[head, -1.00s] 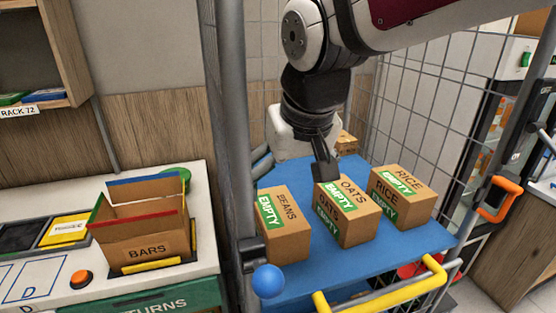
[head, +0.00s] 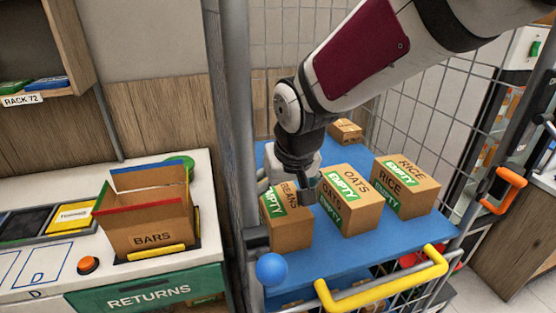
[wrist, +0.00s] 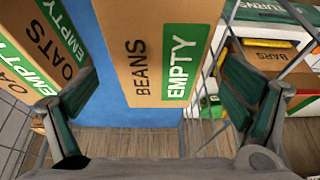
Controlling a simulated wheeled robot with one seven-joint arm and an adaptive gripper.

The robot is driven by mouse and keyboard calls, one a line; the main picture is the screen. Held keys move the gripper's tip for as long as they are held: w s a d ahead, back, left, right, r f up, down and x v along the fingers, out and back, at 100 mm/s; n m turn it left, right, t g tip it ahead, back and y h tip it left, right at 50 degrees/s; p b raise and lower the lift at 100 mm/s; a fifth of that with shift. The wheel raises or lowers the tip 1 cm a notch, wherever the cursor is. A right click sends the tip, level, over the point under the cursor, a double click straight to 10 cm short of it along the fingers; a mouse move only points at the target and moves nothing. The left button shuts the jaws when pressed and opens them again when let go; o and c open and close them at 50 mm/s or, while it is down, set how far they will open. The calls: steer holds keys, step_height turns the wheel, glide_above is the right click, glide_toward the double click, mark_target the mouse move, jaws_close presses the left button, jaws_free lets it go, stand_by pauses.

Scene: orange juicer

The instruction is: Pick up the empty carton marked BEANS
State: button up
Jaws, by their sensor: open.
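The BEANS carton (head: 288,231) is a brown box with a green EMPTY label, at the left of the blue cart shelf (head: 355,255). In the wrist view the BEANS carton (wrist: 150,50) lies between the two green-padded fingers, with its printed face towards the camera. My gripper (wrist: 160,100) is open and empty. In the head view my gripper (head: 297,185) is at the top of the BEANS carton and hides part of it. I cannot tell whether a finger touches the carton.
The OATS carton (head: 352,205) stands close on the right of BEANS, with the RICE carton (head: 406,192) beyond it. A small carton (head: 346,131) is behind. A grey cart post (head: 237,150) rises at left. An open BARS box (head: 150,228) sits on the left counter.

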mark_target(282, 197)
steer(key=shift+x, duration=1.5)
steer(key=shift+w, duration=0.1)
steer(key=shift+f, duration=0.2)
steer(key=shift+c, duration=0.3)
steer(key=c, duration=1.4)
